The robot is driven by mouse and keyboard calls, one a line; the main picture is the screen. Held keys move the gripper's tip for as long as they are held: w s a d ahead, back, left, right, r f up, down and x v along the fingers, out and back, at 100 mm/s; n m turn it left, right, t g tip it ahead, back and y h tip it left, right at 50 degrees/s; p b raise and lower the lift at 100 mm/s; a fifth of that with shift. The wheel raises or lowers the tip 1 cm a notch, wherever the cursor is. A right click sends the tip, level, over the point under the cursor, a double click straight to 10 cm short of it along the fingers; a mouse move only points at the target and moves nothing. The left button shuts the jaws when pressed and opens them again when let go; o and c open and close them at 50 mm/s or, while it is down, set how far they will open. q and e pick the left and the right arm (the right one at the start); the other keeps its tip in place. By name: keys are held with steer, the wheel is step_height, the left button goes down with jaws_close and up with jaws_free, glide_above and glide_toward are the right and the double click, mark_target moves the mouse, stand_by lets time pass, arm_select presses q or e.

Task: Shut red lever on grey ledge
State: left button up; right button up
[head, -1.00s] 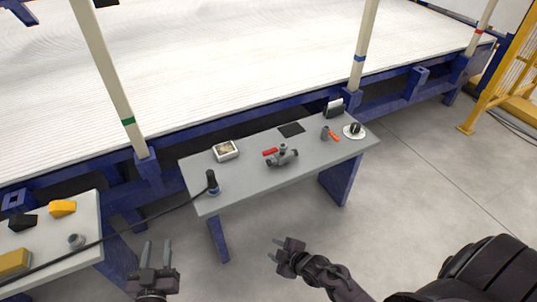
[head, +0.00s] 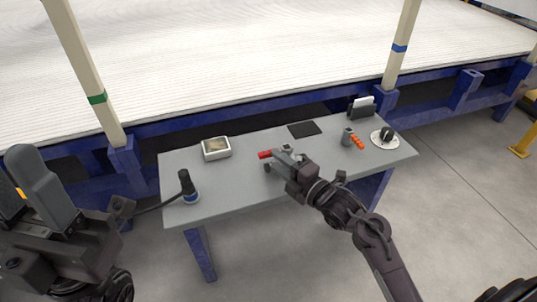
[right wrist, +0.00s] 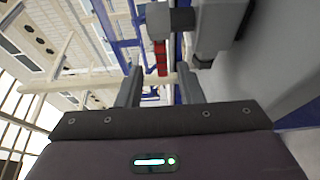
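The red lever (head: 265,154) sits on a grey valve (head: 287,148) on the grey ledge (head: 240,182), pointing left in the head view. My right gripper (head: 279,163) is over the valve and hides much of its body. In the right wrist view its two fingers are apart, and the red lever (right wrist: 161,58) shows beyond the gap between them, with the grey valve body (right wrist: 215,30) beside it at upper right. I cannot tell whether a finger touches the valve. My left gripper (head: 22,168) is large at the left edge, fingers apart and empty, away from the valve.
A dark handheld tool (head: 187,186) with a cable stands at the ledge's left. A white box (head: 216,148) and a black pad (head: 305,129) lie behind. A small orange-handled valve (head: 355,140), a round dial (head: 385,138) and a black holder (head: 361,107) are at the right.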

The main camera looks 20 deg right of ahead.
mark_target(269, 156)
steer(key=b+x, duration=0.1)
steer(key=x, duration=0.4)
steer(key=shift+f, duration=0.15)
jaws_close()
